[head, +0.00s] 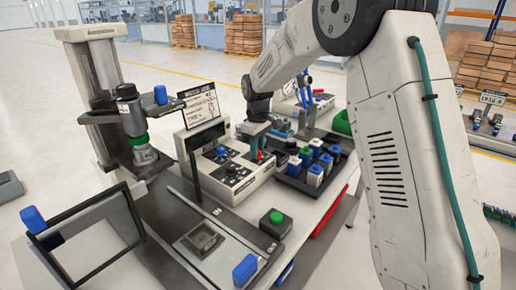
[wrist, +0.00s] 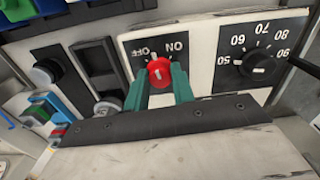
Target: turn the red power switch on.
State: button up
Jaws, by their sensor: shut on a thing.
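The red power switch (wrist: 160,71) is a round knob on a black plate marked ON and OFF, with the lettering upside down in the wrist view. My gripper (wrist: 160,84) has its two green fingers on either side of the knob, shut on it. A pale mark shows on the knob, but I cannot tell surely which label it points at. In the head view my gripper (head: 262,146) reaches down to the white control box (head: 236,188), and the switch is mostly hidden there.
A dial with numbers (wrist: 257,66) sits right of the switch in the wrist view. A round grey button (wrist: 45,72) and a black rocker panel (wrist: 98,68) are to its left. A black tray (head: 300,184) of blue, white and green blocks stands beside the box.

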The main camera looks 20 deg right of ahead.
jog(key=m, duration=0.5)
jog(key=shift+w+r+m, duration=0.1)
jog(key=shift+m, duration=0.2)
jog(key=m, duration=0.5)
jog(key=shift+a, duration=0.1)
jog(key=shift+m, duration=0.4)
jog(key=o, duration=1)
notch_tip(320, 180, up, 8)
jog(key=shift+f, duration=0.15)
